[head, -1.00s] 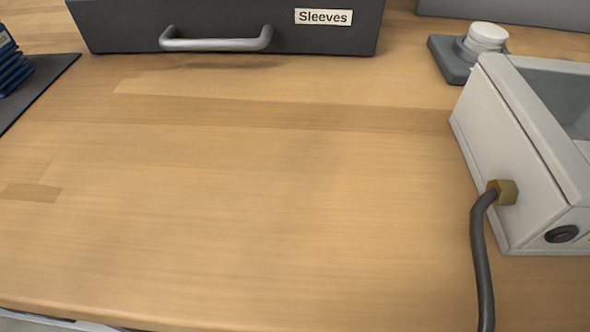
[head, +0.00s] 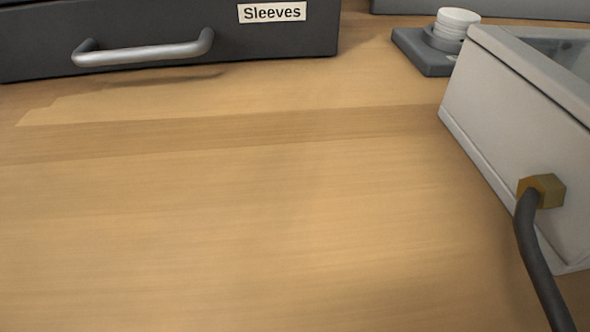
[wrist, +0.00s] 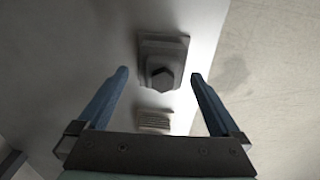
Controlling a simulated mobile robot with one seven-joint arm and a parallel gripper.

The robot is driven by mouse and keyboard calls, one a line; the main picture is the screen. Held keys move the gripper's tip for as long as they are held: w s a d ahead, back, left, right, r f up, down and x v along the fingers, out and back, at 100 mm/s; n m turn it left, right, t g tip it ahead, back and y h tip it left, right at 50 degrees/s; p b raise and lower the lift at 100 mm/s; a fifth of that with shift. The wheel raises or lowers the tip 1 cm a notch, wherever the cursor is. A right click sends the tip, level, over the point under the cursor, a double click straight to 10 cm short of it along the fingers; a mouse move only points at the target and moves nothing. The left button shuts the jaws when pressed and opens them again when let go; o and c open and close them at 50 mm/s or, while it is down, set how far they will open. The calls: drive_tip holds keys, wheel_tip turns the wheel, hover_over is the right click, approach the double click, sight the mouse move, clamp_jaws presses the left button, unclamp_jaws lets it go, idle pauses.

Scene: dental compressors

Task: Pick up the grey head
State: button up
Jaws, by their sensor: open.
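In the wrist view, my gripper (wrist: 159,76) is open, with one blue finger at the left and one at the right. A grey block with a dark hexagonal piece (wrist: 162,75) on it shows between the fingertips, on a pale surface. Neither finger appears to touch it, though the distance in depth is unclear. I cannot tell for sure whether this is the grey head. In the head view, no gripper shows, and I cannot pick out a grey head there.
A dark drawer unit labelled Sleeves (head: 170,30) stands at the back of the wooden bench (head: 230,230). A grey base with a white cap (head: 457,25) sits back right, beside a pale grey box (head: 500,120) with a brass fitting (head: 542,190) and dark hose. The bench's middle is clear.

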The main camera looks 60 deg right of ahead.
wheel_tip(320, 180, down, 5)
drive_tip(key=b, duration=0.4)
drive_tip(key=shift+s+a+r, duration=0.1)
drive_tip(key=shift+a, duration=0.05)
drive_tip(key=shift+r, duration=0.1)
clamp_jaws()
